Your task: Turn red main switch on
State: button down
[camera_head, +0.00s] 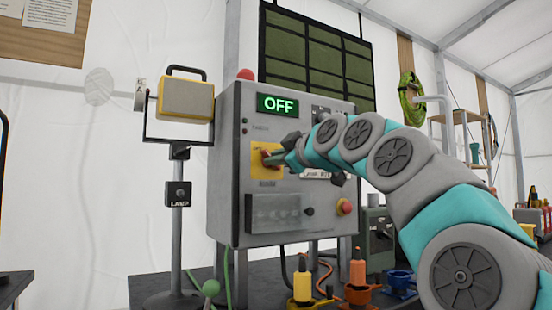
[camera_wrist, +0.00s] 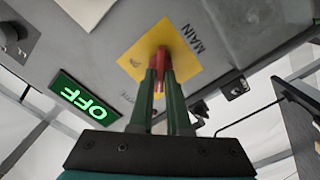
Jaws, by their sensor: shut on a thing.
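The red main switch (camera_wrist: 160,62) sits on a yellow plate marked MAIN (camera_wrist: 190,60) on the grey control cabinet. In the head view, the yellow plate (camera_head: 258,166) is on the left part of the cabinet front, below a green display (camera_head: 278,104) that reads OFF. The display also shows in the wrist view (camera_wrist: 80,95). My gripper (camera_head: 274,160) reaches in from the right at the plate. In the wrist view, my gripper's fingers (camera_wrist: 160,85) are shut on the red switch handle, which partly hides it.
A lamp on a stand (camera_head: 186,98) is left of the cabinet. A red button (camera_head: 344,207) and a clear-covered panel (camera_head: 275,212) are lower on the cabinet. Yellow (camera_head: 303,285) and orange (camera_head: 358,285) connectors stand on the dark table in front.

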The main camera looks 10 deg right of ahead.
dwell(0.7)
jog(key=shift+w+d+f+m+p, duration=0.1)
jog(key=shift+m+p, duration=0.95)
jog(key=shift+m, duration=1.95)
jog(key=shift+d+r+m+p, duration=0.1)
jog(key=shift+m+p, duration=0.95)
jog(key=shift+m, duration=1.95)
jog(key=shift+w+d+f+m+p, duration=0.1)
jog(key=shift+m+p, duration=0.95)
jog(key=shift+m, duration=1.95)
jog(key=c, duration=0.9)
grip_release()
jog(key=shift+s, duration=0.1)
